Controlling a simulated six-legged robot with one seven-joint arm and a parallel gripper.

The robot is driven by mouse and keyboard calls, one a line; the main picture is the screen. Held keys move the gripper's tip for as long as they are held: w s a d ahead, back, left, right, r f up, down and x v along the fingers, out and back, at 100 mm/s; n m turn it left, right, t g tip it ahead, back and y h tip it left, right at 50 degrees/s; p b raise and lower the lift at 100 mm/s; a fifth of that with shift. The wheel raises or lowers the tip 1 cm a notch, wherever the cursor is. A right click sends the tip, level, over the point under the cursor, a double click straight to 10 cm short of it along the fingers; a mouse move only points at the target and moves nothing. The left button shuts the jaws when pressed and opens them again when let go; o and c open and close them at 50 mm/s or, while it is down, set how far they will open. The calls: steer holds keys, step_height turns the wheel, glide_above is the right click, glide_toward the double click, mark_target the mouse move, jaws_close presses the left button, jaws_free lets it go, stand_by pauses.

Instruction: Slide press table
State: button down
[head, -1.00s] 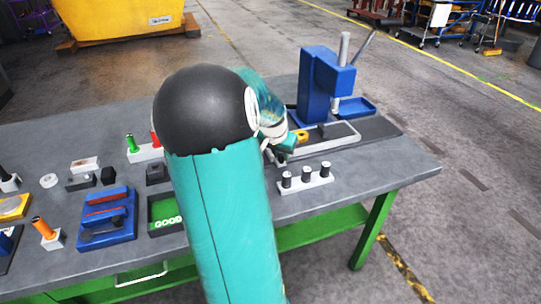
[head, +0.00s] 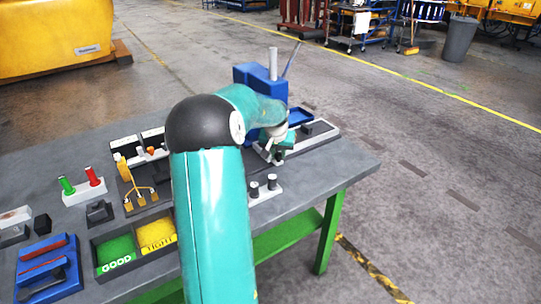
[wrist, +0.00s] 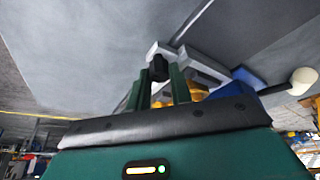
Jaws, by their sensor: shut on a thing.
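The blue press (head: 262,92) stands at the back right of the bench, with a grey post on top. Its light grey slide table (head: 325,134) lies low at its foot; my arm hides part of it. My gripper (head: 276,154) is at the near left end of the slide, low over the bench. In the wrist view my gripper (wrist: 160,88) has its two green fingers shut about a dark knob (wrist: 158,68) beside a light grey bar (wrist: 203,66). An orange part (wrist: 196,91) shows just behind the right finger.
A white rack with black pegs (head: 262,190) stands close in front of my gripper. A blue tray (head: 299,115) sits behind the slide.

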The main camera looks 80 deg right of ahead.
steer(key=shift+s+d, duration=0.15)
steer(key=shift+s, duration=0.2)
steer(key=c, duration=1.3)
jaws_free()
steer(key=shift+d, duration=0.1)
steer(key=shift+o, duration=0.2)
steer(key=shift+w, duration=0.15)
steer(key=shift+a+r, duration=0.25)
steer(key=shift+r, duration=0.1)
steer(key=v, duration=1.3)
